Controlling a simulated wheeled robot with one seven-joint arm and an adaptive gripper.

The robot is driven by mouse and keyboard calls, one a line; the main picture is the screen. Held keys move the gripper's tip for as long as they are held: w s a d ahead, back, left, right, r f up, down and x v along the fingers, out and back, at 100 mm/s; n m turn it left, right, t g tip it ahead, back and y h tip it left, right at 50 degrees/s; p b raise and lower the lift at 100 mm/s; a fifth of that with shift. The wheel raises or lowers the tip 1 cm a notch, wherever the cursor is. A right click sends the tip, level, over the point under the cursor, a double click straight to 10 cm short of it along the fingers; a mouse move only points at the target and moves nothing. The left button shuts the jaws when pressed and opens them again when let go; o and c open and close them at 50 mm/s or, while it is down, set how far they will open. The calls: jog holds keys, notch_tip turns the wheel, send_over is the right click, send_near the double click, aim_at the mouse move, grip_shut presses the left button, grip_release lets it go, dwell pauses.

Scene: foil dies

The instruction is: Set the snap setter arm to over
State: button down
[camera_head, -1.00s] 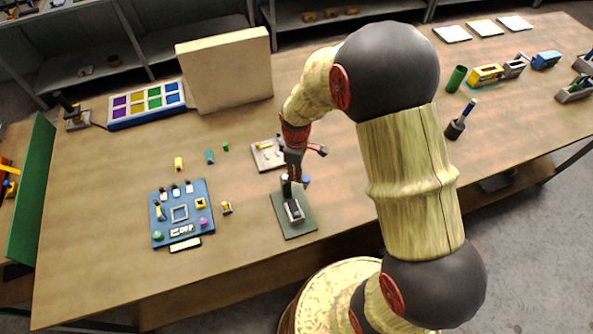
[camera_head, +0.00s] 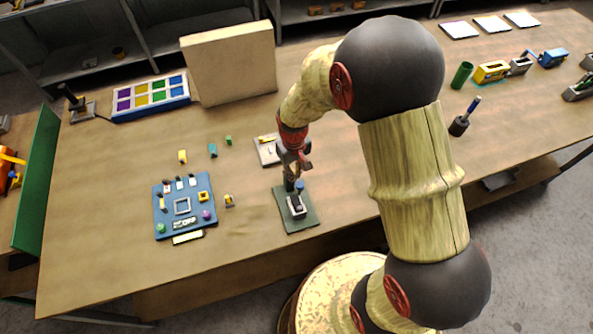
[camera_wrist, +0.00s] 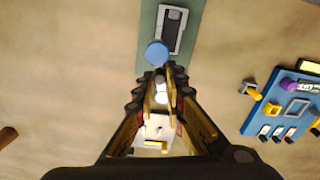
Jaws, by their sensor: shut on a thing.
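The snap setter has a dark green base plate (camera_head: 305,222) near the front edge of the table. A grey block (camera_head: 297,207) with a dark slot stands on it, and also shows at the top of the wrist view (camera_wrist: 172,30). A round blue knob (camera_head: 300,186) sits just behind the block; in the wrist view the knob (camera_wrist: 157,53) is right at my fingertips. My gripper (camera_wrist: 160,76) is shut on the setter arm by the knob. A pale cylindrical part (camera_wrist: 161,92) shows between the fingers. The fingers hide most of the arm.
A pale tile (camera_head: 268,150) with small yellow parts lies behind my gripper. A blue board (camera_head: 168,232) with several small parts lies to the left. A tall beige panel (camera_head: 230,62) stands at the back. Bare table lies right of the setter.

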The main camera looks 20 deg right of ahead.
jog(key=shift+s+a+f+m, duration=0.15)
jog(key=shift+a+m, duration=0.1)
jog(key=shift+m, duration=0.3)
jog(key=shift+s+a+r+m, duration=0.1)
jog(key=shift+a+m, duration=0.1)
jog(key=shift+m, duration=0.35)
jog(key=c, duration=2.1)
grip_release()
jog(key=shift+a, duration=0.2)
jog(key=shift+o, duration=1.3)
jog(key=shift+w+d, duration=0.1)
notch_tip(320, 180, up, 12)
